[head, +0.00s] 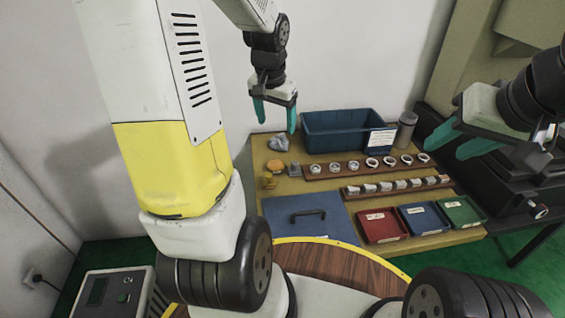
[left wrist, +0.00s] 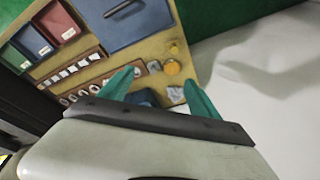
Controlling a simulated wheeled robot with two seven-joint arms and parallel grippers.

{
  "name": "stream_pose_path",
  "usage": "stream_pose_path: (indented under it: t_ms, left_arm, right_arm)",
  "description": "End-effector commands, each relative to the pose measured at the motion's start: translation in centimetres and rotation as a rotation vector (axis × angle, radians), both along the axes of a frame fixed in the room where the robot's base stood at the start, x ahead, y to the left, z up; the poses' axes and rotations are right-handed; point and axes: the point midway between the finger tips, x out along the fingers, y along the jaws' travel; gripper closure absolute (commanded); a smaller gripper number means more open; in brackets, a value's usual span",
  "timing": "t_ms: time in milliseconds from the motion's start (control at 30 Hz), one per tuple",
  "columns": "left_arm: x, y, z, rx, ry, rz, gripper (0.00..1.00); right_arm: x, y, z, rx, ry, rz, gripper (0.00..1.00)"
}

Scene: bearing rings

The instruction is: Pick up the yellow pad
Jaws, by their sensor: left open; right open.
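A round orange-yellow pad (head: 275,166) lies at the left of the table, beside a small grey block. A smaller yellow item (head: 269,182) lies just in front of it; its shape is hard to make out. In the left wrist view the round pad (left wrist: 172,68) and the smaller yellow item (left wrist: 173,49) lie beyond the fingertips. My left gripper (head: 275,112) is open and empty, raised above the back left of the table; its fingers also show in the left wrist view (left wrist: 160,82). My right gripper (head: 460,142) is open and empty at the right, above the table's side.
A crumpled grey cloth (head: 278,143) and a blue bin (head: 345,134) are at the back. Racks of rings (head: 365,168) and red (head: 380,226), blue (head: 423,218) and green (head: 461,211) trays are to the right. A blue board with a black handle (head: 335,231) is in front.

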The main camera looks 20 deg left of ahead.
Motion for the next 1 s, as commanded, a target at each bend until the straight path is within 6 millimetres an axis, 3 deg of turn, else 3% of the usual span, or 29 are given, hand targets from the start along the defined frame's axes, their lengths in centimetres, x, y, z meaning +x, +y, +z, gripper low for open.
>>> stream_pose_path:
  t_ms: [33, 200, 400, 500, 600, 1000]
  left_arm:
    - [0.9, 0.6, -2.0, 0.005, 0.031, -0.009, 0.28]
    - [3.6, 2.5, -8.3, 0.019, 0.108, -0.053, 0.28]
    - [5.2, 4.3, -16.0, 0.014, 0.185, -0.103, 0.28]
    - [5.6, 4.7, -19.0, 0.007, 0.210, -0.122, 0.28]
    - [5.7, 5.0, -20.9, 0.001, 0.225, -0.133, 0.28]
    - [5.9, 5.3, -25.0, 0.000, 0.234, -0.141, 0.28]
  right_arm:
    - [0.0, 0.0, 0.0, 0.000, 0.000, 0.000, 0.57]
    - [0.0, 0.0, 0.0, 0.000, 0.000, 0.000, 0.57]
    - [0.0, 0.0, 0.0, 0.000, 0.000, 0.000, 0.57]
    - [0.0, 0.0, 0.0, 0.000, 0.000, 0.000, 0.57]
    - [0.0, 0.0, 0.0, 0.000, 0.000, 0.000, 0.57]
    - [0.0, 0.0, 0.0, 0.000, 0.000, 0.000, 0.57]
